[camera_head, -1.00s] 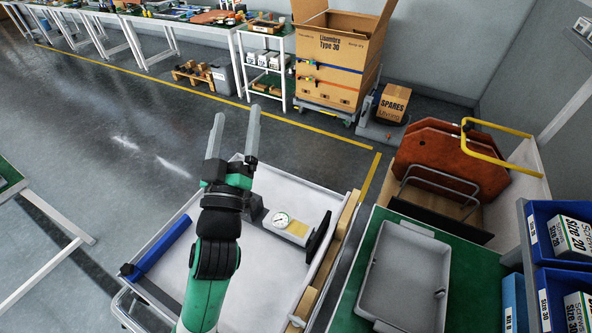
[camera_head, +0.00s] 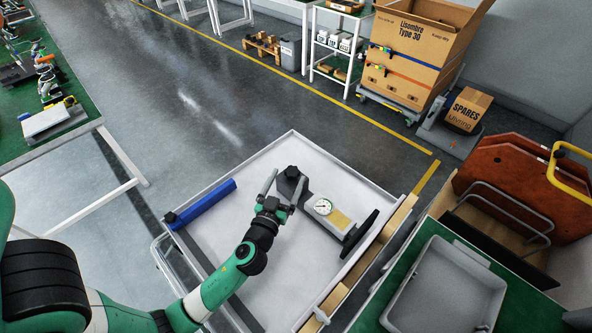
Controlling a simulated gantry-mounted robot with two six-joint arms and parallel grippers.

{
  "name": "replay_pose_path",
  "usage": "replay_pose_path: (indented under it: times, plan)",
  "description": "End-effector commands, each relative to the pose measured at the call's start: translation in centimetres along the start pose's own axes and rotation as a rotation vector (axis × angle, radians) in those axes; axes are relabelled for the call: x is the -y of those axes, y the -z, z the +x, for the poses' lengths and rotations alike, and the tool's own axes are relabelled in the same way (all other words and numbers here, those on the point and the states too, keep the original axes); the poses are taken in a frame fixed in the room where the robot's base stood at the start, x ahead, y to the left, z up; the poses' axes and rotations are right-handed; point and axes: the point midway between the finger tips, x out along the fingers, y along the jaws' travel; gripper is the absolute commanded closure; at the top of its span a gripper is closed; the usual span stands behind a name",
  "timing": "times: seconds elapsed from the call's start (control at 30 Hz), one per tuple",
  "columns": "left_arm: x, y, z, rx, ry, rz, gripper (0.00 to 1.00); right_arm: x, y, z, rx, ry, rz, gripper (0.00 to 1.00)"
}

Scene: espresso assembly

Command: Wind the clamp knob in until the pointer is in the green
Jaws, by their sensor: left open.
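The clamp device lies on the white tray cart (camera_head: 260,165). It has a grey body, a yellow patch (camera_head: 341,220) and a round white gauge (camera_head: 322,207); its pointer is too small to read. A black disc-like knob (camera_head: 360,233) stands at its right end, seen nearly edge-on. A dark block (camera_head: 300,190) is at its left end. My right gripper is not in view.
A blue bar (camera_head: 205,203) lies along the cart's left side, and a wooden strip (camera_head: 370,255) runs along its right side. A grey bin (camera_head: 445,290) sits on the green bench at right.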

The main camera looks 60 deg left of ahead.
Motion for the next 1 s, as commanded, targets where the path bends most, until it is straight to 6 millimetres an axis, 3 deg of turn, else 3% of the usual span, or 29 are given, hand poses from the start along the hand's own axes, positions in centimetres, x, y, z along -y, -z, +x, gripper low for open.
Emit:
replay_pose_path:
  times: [0.03,0.1,0.3,0.4,0.73,1.0]
  plan:
    - [0.0,-2.4,0.0,0.002,-0.001,0.002,0.12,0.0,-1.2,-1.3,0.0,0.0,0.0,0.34]
    - [0.1,-1.1,1.8,-0.003,0.004,-0.002,0.12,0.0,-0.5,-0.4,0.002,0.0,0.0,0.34]
    - [0.0,-1.3,5.9,-0.001,0.002,-0.001,0.12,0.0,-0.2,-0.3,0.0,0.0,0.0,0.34]
    - [0.0,-1.3,7.0,0.0,0.001,-0.001,0.12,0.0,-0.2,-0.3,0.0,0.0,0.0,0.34]
    - [0.0,-1.3,7.5,-0.001,-0.001,-0.001,0.12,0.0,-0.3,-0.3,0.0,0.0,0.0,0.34]
    - [0.0,-1.3,7.5,-0.001,0.0,-0.001,0.59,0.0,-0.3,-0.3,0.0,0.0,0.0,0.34]
